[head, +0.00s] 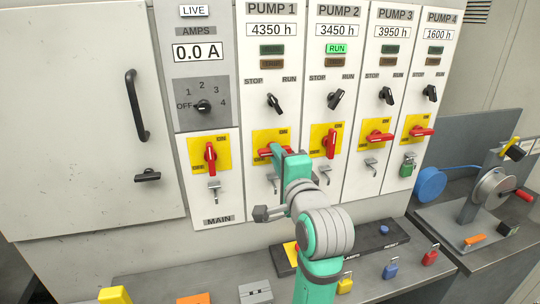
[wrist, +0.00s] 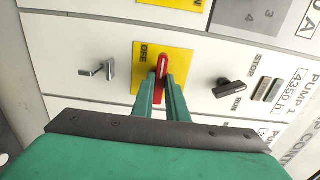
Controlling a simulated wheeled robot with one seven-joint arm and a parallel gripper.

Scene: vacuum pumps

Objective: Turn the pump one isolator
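The pump one isolator is a red handle (wrist: 163,68) on a yellow plate (wrist: 146,62). In the head view its plate (head: 262,137) is under the PUMP 1 label and the handle lies horizontal, partly hidden by my gripper. My gripper (head: 285,152) is at the handle. In the wrist view its two green fingers (wrist: 162,88) lie along both sides of the handle, with no clear gap seen. The pump one STOP/RUN switch (head: 274,103) is above the isolator, and a metal hasp (head: 272,182) is below it.
The main isolator (head: 210,155) and the pump two isolator (head: 330,142) have upright handles; those of pump three (head: 379,138) and pump four (head: 421,132) are horizontal. A green padlock (head: 407,168) hangs below pump four. The bench in front holds coloured padlocks (head: 390,269).

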